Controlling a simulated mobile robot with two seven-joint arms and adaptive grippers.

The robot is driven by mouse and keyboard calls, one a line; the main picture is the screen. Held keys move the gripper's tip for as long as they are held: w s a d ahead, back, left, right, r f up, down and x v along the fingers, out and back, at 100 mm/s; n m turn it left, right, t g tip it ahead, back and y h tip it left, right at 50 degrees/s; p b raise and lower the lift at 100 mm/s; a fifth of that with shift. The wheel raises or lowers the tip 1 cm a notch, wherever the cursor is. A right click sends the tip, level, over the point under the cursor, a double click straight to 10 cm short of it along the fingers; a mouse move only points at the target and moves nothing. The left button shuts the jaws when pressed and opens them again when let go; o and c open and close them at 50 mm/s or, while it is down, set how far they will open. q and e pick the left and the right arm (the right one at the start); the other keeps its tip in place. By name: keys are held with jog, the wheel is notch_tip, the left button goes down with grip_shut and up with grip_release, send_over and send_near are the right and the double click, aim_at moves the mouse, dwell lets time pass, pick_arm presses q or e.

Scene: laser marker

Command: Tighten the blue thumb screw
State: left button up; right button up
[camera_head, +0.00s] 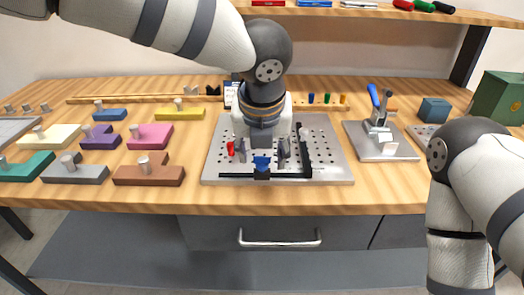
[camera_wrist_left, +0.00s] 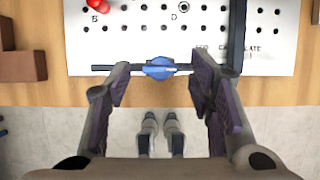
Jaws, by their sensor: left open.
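The blue thumb screw (camera_head: 262,163) stands at the front edge of the perforated metal plate (camera_head: 335,160), on a black bar (camera_head: 290,176). In the left wrist view the blue thumb screw (camera_wrist_left: 160,68) lies between the fingers, farther out than the tips appear. My left gripper (camera_head: 263,152) is over the plate just behind the screw in the head view, open and empty, with one finger on either side. It also shows in the left wrist view (camera_wrist_left: 159,80). Contact with the screw cannot be told. My right arm is at the right; its gripper is out of frame.
A red peg (camera_head: 231,149) stands on the plate's left side. Several coloured blocks with grey knobs, such as a brown one (camera_head: 150,170), fill the table's left. A toggle clamp (camera_head: 378,125) on a plate stands right. A shelf (camera_head: 350,12) runs above the back.

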pick_arm(q)
jog(key=shift+c, duration=0.3)
grip_shut()
